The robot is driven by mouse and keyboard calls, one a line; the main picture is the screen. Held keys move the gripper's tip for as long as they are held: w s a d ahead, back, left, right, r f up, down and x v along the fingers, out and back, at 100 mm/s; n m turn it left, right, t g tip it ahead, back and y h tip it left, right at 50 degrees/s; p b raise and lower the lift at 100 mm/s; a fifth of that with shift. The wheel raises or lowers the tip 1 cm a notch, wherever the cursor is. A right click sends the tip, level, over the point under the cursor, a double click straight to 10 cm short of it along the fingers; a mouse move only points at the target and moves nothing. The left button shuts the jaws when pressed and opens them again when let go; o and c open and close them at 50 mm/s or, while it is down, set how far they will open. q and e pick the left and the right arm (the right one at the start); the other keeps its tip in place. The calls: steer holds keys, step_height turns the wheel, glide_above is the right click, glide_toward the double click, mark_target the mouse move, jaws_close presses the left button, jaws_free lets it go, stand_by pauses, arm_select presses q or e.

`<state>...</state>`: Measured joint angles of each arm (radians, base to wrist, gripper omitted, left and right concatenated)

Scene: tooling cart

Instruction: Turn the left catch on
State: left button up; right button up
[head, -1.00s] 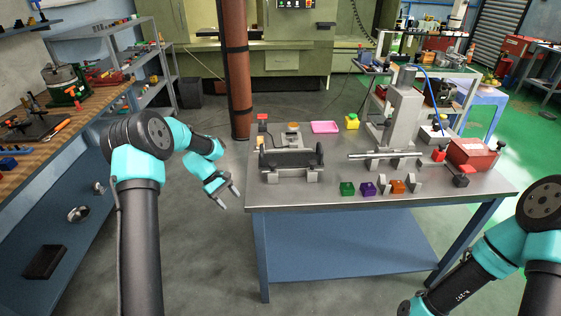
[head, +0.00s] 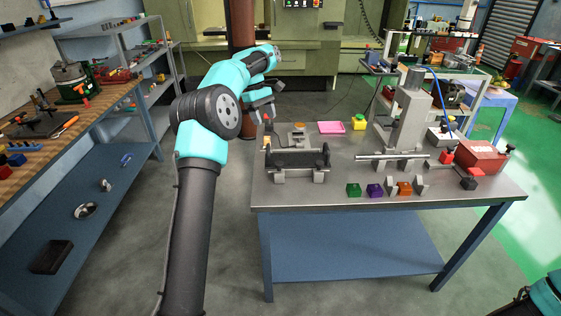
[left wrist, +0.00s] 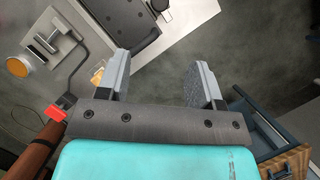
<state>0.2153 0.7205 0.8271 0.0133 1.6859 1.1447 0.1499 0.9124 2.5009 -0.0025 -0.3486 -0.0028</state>
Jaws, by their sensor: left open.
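At the left end of the steel table stands a fixture with a black plate (head: 298,160) on grey feet. At its left end are a small orange part (head: 267,143) and a red-tipped black lever; I cannot tell for certain which of these is the left catch. In the left wrist view the red tip (left wrist: 57,113), the orange part (left wrist: 97,76) and the black plate (left wrist: 122,25) lie beyond and left of the fingers. My left gripper (head: 265,105) is open and empty, above the table's back left corner; its spread fingers also show in the left wrist view (left wrist: 162,62). My right gripper is outside the picture.
Behind the fixture are a pink tray (head: 331,128) and a yellow block (head: 358,122). Green (head: 353,190), purple (head: 375,191) and orange (head: 404,188) blocks line the front. A grey press (head: 408,115) and red box (head: 474,157) stand right.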

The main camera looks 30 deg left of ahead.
mark_target(279, 162)
arm_select(q)
steer(key=shift+f, duration=0.1)
steer(key=x, duration=1.7)
steer(key=shift+d+f, duration=0.1)
steer(key=shift+d, duration=0.15)
steer(key=shift+c, duration=0.3)
steer(key=c, duration=0.8)
steer(key=shift+c, duration=0.2)
